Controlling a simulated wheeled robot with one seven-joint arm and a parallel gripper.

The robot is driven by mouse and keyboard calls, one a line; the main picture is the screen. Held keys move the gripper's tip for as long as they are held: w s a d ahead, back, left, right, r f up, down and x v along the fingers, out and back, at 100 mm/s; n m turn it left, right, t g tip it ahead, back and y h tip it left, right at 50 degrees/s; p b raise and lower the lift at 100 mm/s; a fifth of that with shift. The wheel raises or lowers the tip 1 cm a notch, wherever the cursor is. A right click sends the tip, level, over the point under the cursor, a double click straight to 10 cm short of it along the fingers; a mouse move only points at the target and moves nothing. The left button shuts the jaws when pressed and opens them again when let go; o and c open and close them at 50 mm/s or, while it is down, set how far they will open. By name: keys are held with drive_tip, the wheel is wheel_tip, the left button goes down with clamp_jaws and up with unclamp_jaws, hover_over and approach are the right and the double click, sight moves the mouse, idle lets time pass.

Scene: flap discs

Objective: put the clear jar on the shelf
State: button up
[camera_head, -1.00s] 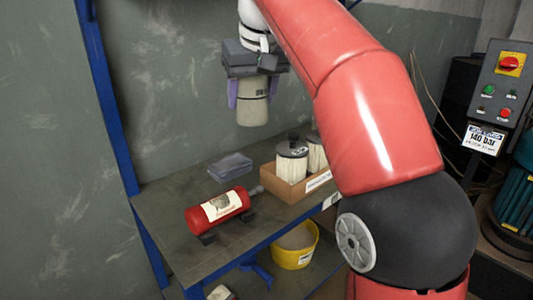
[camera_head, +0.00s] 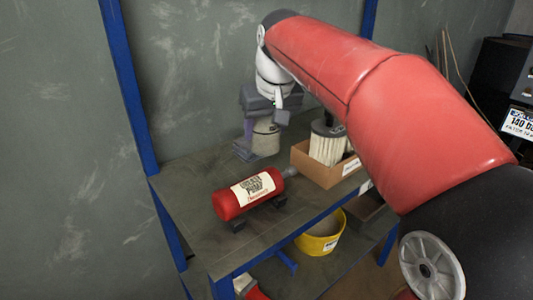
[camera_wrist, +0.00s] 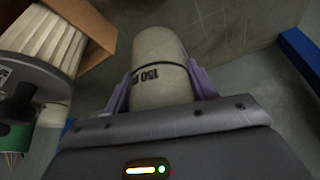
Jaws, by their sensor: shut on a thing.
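The clear jar (camera_head: 266,140), greyish and see-through with a dark band and "150" on it, is in my gripper (camera_head: 262,128). The jar also shows in the wrist view (camera_wrist: 160,65), with a purple finger on each side of it. My gripper is shut on it. The jar is upright, low over the back of the shelf (camera_head: 195,170), a grey top on a blue frame. I cannot tell whether its base touches the surface.
A cardboard box (camera_head: 318,170) with a pleated filter (camera_head: 327,147) stands right of the jar. A red cylinder (camera_head: 248,193) lies in front. A blue post (camera_head: 128,95) rises at the left. A yellow bucket (camera_head: 322,235) sits below. The shelf's left part is clear.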

sight(266, 145)
drive_tip(key=shift+f+b, duration=0.35)
drive_tip(key=shift+f, duration=2.3)
drive_tip(key=shift+f, duration=0.15)
drive_tip(key=o, duration=0.7)
drive_tip(key=shift+r, duration=0.5)
drive_tip(key=p+v, duration=0.1)
drive_tip(key=v, duration=1)
drive_tip(key=shift+s+r+p, duration=0.1)
drive_tip(key=shift+s+p, duration=0.15)
drive_tip(key=shift+p, duration=0.05)
